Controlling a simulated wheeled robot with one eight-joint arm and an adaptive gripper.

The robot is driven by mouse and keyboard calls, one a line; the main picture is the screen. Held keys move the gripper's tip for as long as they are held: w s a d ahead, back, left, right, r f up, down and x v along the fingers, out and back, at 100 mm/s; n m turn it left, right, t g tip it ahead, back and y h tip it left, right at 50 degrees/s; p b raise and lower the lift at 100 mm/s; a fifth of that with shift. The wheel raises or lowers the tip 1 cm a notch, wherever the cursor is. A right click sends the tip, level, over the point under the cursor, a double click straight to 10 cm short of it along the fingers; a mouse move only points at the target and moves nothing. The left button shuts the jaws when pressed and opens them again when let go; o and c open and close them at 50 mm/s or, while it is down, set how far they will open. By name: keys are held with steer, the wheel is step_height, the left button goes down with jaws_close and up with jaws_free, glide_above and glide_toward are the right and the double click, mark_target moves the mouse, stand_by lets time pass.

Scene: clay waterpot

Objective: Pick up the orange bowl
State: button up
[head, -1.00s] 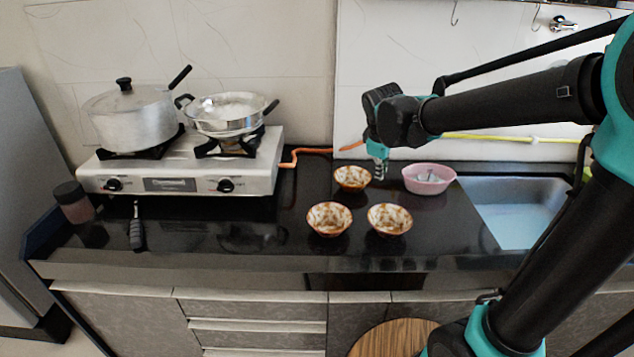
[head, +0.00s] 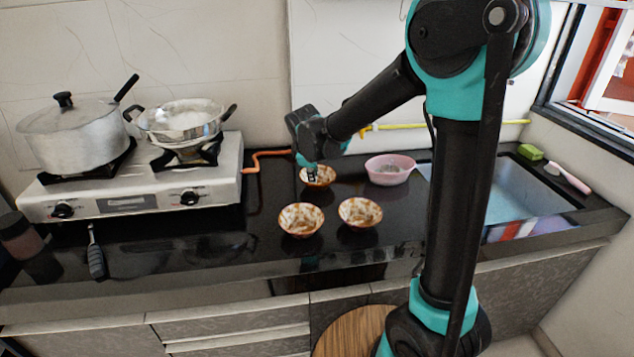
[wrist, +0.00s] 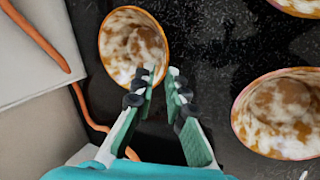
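Three similar orange-brown and white mottled bowls stand on the black counter; which one the task means cannot be told. The back bowl (head: 322,178) is under my gripper (head: 311,175), which hides part of it. The front left bowl (head: 301,219) and front right bowl (head: 360,212) stand clear. Another bowl (wrist: 282,112) is at the right, and a third is cut off at the top right.
A pink basin (head: 390,170) stands right of the back bowl, beside the sink (head: 515,188). A gas stove (head: 130,195) with a lidded pot (head: 72,135) and a pan (head: 182,122) is at the left. An orange hose (head: 262,154) runs behind the bowls.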

mark_target(316, 185)
steer(key=shift+s+x, duration=0.1)
steer(key=shift+x, duration=1.65)
steer(key=shift+s+x, duration=0.15)
steer(key=shift+x, duration=1.6)
steer(key=shift+f, duration=0.1)
jaws_close()
